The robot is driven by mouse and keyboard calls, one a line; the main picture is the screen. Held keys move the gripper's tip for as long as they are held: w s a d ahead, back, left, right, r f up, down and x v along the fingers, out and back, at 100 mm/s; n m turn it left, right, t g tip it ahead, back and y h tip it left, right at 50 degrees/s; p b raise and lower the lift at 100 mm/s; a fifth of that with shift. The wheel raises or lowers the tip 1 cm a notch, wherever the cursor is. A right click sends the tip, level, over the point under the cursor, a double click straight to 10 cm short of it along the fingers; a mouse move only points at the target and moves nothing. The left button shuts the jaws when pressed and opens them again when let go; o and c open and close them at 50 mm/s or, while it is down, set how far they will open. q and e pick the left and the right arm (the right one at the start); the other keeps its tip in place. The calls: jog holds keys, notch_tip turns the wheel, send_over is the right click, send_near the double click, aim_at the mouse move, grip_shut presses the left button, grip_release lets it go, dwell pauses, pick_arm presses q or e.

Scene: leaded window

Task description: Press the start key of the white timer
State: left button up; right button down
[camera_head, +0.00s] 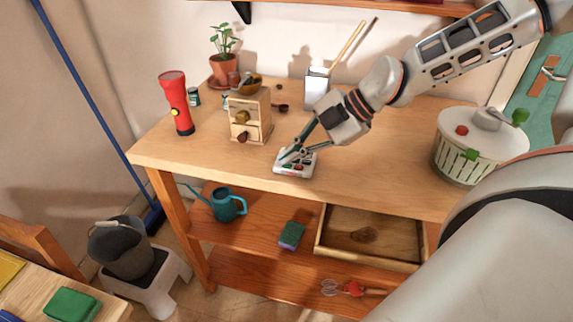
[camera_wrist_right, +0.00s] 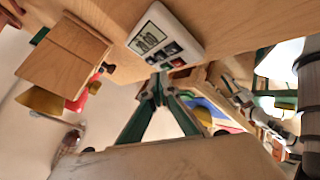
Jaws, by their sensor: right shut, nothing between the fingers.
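The white timer (camera_head: 296,171) lies on the wooden workbench (camera_head: 370,170), near its front edge. In the right wrist view the timer (camera_wrist_right: 180,36) shows a grey display and several small dark keys, some with coloured marks; I cannot read which is the start key. My right gripper (camera_head: 287,158) is shut and empty, with its fingertips pointing down over the timer. In the right wrist view the closed fingertips (camera_wrist_right: 158,84) show just beside the timer's keyed end. I cannot tell whether they touch it. My left gripper is not in view.
A small wooden drawer box (camera_head: 248,116) stands left of the timer, with a red flashlight (camera_head: 176,104) farther left. A white canister (camera_head: 317,88) with sticks stands behind. The bench between timer and bin is clear.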

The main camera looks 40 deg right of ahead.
aim_at(290, 165)
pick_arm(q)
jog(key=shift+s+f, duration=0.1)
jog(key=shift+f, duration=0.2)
pick_arm(e)
jog(key=shift+f, duration=0.25)
dwell(0.4)
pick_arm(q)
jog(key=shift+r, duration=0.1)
pick_arm(e)
jog(key=shift+r, duration=0.15)
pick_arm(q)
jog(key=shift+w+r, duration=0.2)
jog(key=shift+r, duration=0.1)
pick_arm(e)
jog(key=shift+r, duration=0.6)
jog(key=shift+r, duration=0.1)
